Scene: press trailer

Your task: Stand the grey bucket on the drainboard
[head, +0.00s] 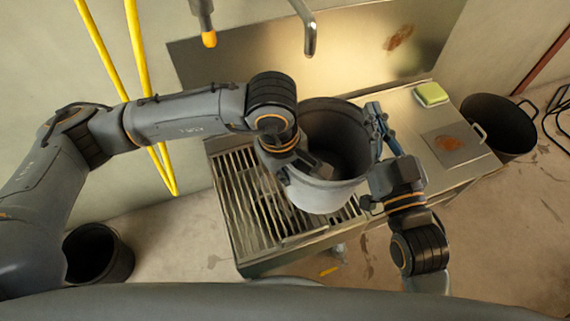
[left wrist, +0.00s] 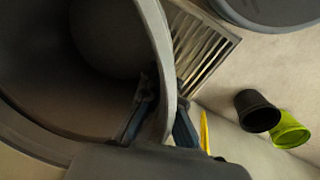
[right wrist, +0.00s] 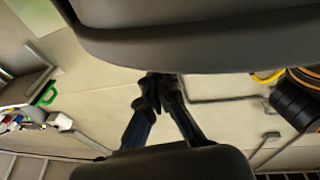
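The grey bucket (head: 318,196) is upright with its mouth up, over the drainboard (head: 233,212) and overlapping its front edge from above. I cannot tell whether its base touches the slats. My left gripper (head: 292,166) is at the rim's left side. In the left wrist view the bucket's wall (left wrist: 158,50) passes between the left gripper's two fingers (left wrist: 163,105). My right gripper (head: 380,128) is at the bucket's right side. In the right wrist view its fingertips (right wrist: 162,82) come close together at the bucket's edge (right wrist: 200,50); the contact is partly hidden.
A tap spout (head: 308,38) hangs behind the bucket. Dark bins stand on the floor at right (head: 500,125) and left (head: 100,255). Yellow hoses (head: 137,60) hang on the wall.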

